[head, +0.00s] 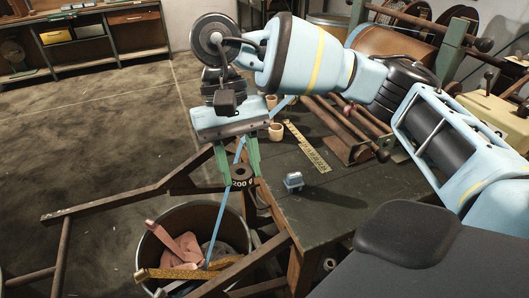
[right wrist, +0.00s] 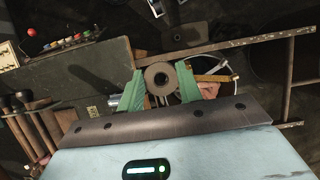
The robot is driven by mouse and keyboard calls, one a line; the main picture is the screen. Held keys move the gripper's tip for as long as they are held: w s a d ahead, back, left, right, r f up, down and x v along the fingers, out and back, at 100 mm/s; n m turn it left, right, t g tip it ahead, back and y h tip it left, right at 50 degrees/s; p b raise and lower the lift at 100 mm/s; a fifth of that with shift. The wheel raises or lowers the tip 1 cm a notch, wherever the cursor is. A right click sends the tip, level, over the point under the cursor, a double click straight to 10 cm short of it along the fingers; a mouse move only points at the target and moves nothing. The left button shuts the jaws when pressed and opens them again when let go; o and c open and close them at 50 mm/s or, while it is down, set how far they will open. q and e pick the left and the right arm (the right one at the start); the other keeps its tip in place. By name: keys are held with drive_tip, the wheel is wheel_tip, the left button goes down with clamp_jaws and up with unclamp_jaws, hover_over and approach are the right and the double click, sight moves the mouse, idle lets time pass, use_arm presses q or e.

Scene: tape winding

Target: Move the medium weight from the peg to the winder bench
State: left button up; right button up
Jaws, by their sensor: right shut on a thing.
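My right gripper (head: 239,172) reaches in from the upper right with green fingers pointing down. It is shut on a dark round weight (head: 242,183) marked "200 g". The weight hangs by the left edge of the dark winder bench (head: 335,205), above the bin side. In the right wrist view the weight (right wrist: 160,77) shows as a brown ring with a central hole between the two green fingers (right wrist: 161,86). I cannot make out the peg in either view. My left gripper is not in view.
A bin (head: 147,250) with tape scraps stands on the floor below, beside wooden frame bars (head: 140,190). A blue tape strip (head: 217,230) hangs into it. The bench front is mostly clear.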

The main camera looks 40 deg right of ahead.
drive_tip(key=shift+w+a+f, duration=0.1)
drive_tip(key=m, duration=0.1)
drive_tip(key=f+m+y, duration=0.1)
drive_tip(key=shift+w+d+m, duration=0.15)
drive_tip(key=shift+d+m, duration=0.25)
drive_tip(key=w+d+f+m+t+h+p, duration=0.1)
drive_tip(key=d+m+t, duration=0.3)
drive_tip(key=d+m, duration=0.5)
drive_tip(key=w+d+f+m+t+h+p, duration=0.1)
drive_tip(key=d+m+t+p, duration=0.3)
drive_tip(key=d+m, duration=0.6)
drive_tip(key=shift+w+f+m+h, duration=0.4)
drive_tip(key=shift+f+m+h, duration=0.35)
drive_tip(key=shift+m, duration=6.45)
drive_tip(key=shift+d+f, duration=0.1)
drive_tip(key=shift+f, duration=0.05)
drive_tip(key=shift+t, duration=0.3)
drive_tip(key=shift+f, duration=4.85)
